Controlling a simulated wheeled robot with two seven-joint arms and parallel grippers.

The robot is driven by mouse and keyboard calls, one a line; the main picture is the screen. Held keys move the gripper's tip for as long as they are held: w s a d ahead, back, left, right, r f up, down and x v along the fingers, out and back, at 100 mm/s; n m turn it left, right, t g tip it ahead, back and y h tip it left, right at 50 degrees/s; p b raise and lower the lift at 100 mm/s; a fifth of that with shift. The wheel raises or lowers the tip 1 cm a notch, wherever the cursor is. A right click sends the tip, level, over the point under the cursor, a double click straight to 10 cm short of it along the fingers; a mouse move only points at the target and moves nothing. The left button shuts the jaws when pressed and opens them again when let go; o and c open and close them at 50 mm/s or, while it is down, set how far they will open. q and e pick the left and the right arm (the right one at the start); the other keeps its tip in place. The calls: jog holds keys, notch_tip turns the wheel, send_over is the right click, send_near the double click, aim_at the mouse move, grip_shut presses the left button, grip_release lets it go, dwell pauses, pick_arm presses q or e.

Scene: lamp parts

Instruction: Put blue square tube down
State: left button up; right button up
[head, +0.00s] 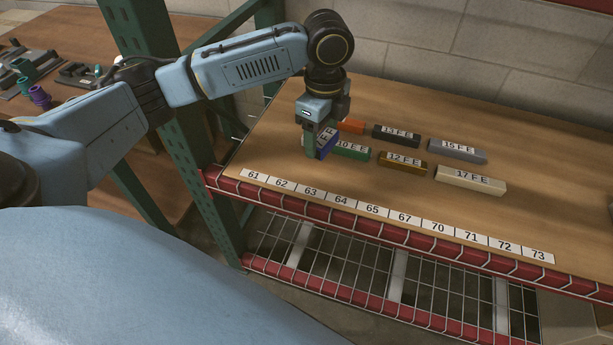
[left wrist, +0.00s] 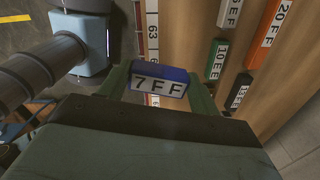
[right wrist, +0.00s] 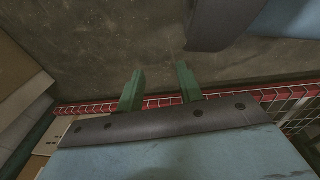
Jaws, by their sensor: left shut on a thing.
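The blue square tube (head: 327,143) is between the fingers of my left gripper (head: 314,146), over the wooden shelf top just left of the green tube. In the left wrist view the tube (left wrist: 160,74) lies across the gap between both green fingers, its white label reading "7FF" facing the camera. My left gripper is shut on it. I cannot tell whether the tube touches the wood. My right gripper (right wrist: 160,86) is open and empty, above the floor near the red shelf edge. It is not visible in the head view.
A green tube (head: 352,151), an orange tube (head: 351,127), a black tube (head: 396,135), a brown tube (head: 402,165), a grey tube (head: 457,151) and a cream tube (head: 470,179) lie on the shelf. A number strip (head: 390,214) runs along its front. Bare wood lies left of the tubes.

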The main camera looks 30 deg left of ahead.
pick_arm(q)
jog(key=w+a+f+m+b, duration=0.2)
jog(key=a+f+m, duration=0.15)
jog(key=m, duration=0.85)
jog(key=m+b, duration=0.2)
jog(key=m, duration=0.1)
send_over(307, 173)
notch_tip(307, 173, down, 5)
jog(key=shift+f, duration=0.1)
notch_tip(307, 173, down, 4)
jog(key=shift+f+b, duration=0.1)
jog(key=shift+b, duration=0.65)
jog(key=shift+f, duration=0.45)
pick_arm(e)
jog(key=w+a+r+t, duration=0.1)
jog(key=w+a+r, duration=0.3)
jog(key=w+r, duration=0.5)
notch_tip(307, 173, up, 3)
jog(key=shift+w+a+f, duration=0.1)
jog(key=shift+w+a, duration=0.2)
